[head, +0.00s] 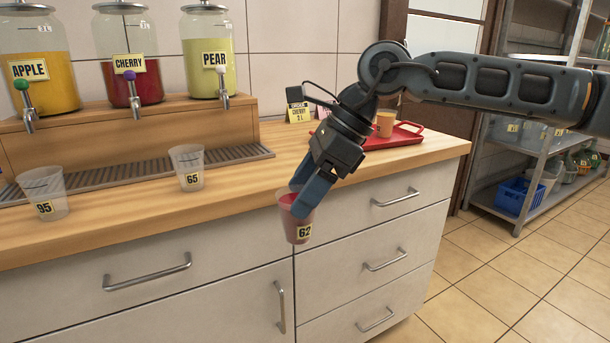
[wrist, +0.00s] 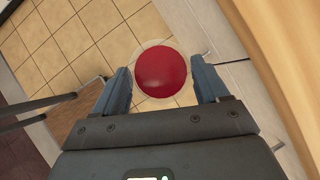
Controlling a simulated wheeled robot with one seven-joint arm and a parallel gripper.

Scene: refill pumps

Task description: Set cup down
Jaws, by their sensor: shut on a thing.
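The cup labelled 62 (head: 297,226) is clear and filled with red liquid. My gripper (head: 306,197) is shut on it near its rim, and the cup looks upright or slightly tilted. In the head view it shows in front of the drawers, with the counter's front edge behind it. In the wrist view the cup (wrist: 161,70) is seen from above between the two blue fingers (wrist: 163,84), with floor tiles below it. The wooden counter (head: 245,190) lies behind my gripper.
Empty cups 65 (head: 188,170) and 95 (head: 45,200) stand on the counter at left. The apple (head: 42,70), cherry (head: 130,55) and pear (head: 210,55) dispensers stand behind a drip grate (head: 130,172). A red tray (head: 400,137) holds an orange cup (head: 385,125). Counter right of cup 65 is clear.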

